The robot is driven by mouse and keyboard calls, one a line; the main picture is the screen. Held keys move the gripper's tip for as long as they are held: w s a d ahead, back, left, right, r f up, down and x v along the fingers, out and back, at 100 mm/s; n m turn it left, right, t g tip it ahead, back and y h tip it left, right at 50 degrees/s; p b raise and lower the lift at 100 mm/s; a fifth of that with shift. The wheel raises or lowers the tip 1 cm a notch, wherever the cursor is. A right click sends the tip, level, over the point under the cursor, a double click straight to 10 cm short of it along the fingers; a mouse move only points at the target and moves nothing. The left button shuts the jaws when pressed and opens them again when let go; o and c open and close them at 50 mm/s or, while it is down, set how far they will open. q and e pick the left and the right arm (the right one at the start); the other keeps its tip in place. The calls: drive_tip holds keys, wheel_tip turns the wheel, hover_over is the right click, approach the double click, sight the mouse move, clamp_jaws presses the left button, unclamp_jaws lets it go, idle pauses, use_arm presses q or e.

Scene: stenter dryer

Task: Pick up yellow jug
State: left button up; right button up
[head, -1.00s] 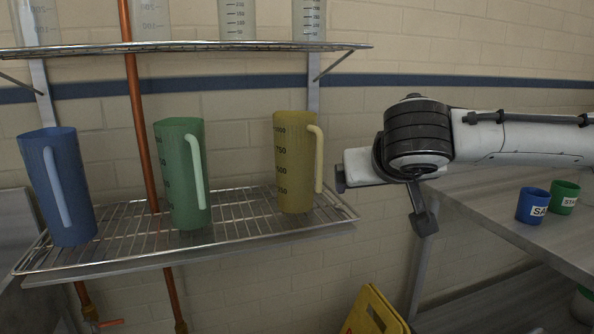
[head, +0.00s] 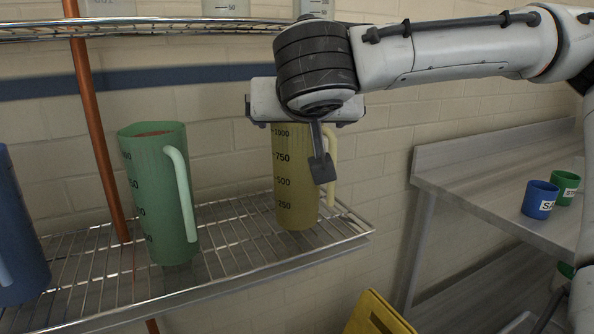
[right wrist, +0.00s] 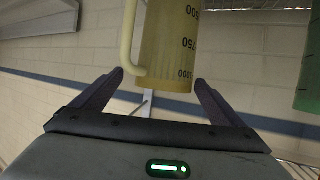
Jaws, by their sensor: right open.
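The yellow jug (head: 297,190) stands upright on the lower wire shelf (head: 240,228), near its right end. Its handle faces right in the head view. My right gripper (head: 301,118) is at the top of the jug and hides its rim. In the right wrist view the jug (right wrist: 168,45) appears upside down, with its rim end between the two spread fingers of my right gripper (right wrist: 160,85). The handle is near the left finger in that view. The gripper is open and a gap shows beside the jug. My left gripper is not in view.
A green jug (head: 157,195) stands left of the yellow one, and a blue jug (head: 18,230) is at the left edge. An upper wire shelf (head: 150,27) is close above. A copper pipe (head: 95,130) runs behind. A metal table (head: 470,190) with cups stands right.

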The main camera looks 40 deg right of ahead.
drive_tip(key=x, duration=0.6)
drive_tip(key=shift+w+r+p, duration=0.35)
drive_tip(key=shift+w+p, duration=0.05)
drive_tip(key=shift+p, duration=0.05)
drive_tip(key=shift+a, duration=0.1)
drive_tip(key=c, duration=1.5)
drive_tip(key=shift+r, duration=0.1)
